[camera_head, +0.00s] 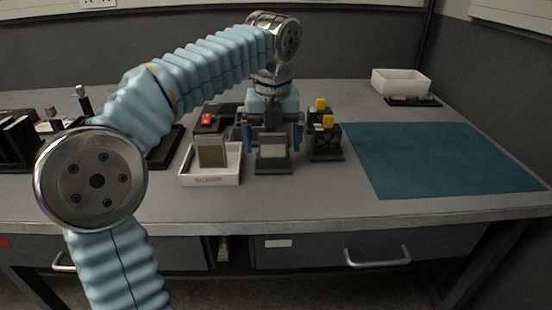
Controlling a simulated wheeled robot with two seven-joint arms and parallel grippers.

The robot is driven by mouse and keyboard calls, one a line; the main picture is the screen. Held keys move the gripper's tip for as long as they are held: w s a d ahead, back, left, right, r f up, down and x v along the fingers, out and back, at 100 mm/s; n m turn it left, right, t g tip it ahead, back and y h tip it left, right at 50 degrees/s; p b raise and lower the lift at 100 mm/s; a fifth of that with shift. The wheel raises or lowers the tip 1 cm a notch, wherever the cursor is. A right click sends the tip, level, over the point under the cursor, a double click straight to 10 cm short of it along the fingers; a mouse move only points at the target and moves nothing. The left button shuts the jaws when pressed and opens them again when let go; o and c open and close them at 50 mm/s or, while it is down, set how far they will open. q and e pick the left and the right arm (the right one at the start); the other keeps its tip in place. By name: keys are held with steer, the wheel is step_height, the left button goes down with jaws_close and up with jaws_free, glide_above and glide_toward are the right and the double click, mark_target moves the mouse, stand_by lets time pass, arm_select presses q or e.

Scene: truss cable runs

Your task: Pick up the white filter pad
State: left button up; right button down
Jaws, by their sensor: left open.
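A white pad (272,152), which looks like the white filter pad, stands upright in a dark holder (272,169) near the middle of the bench. My left gripper (271,143) points down over it from behind. Its two fingers are apart, one at each side of the pad, and the jaws are open and empty. I cannot tell how close the fingertips are to the pad in depth. My right gripper is out of view.
A white tray (228,179) with a brownish-grey pad (211,156) stands just left. A black fixture with yellow knobs (326,143) is close on the right. A blue mat (440,160) lies clear further right. A white bin (401,82) stands at the back.

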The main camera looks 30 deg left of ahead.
arm_select(q)
steer(key=c, duration=1.1)
steer(key=shift+r, duration=0.1)
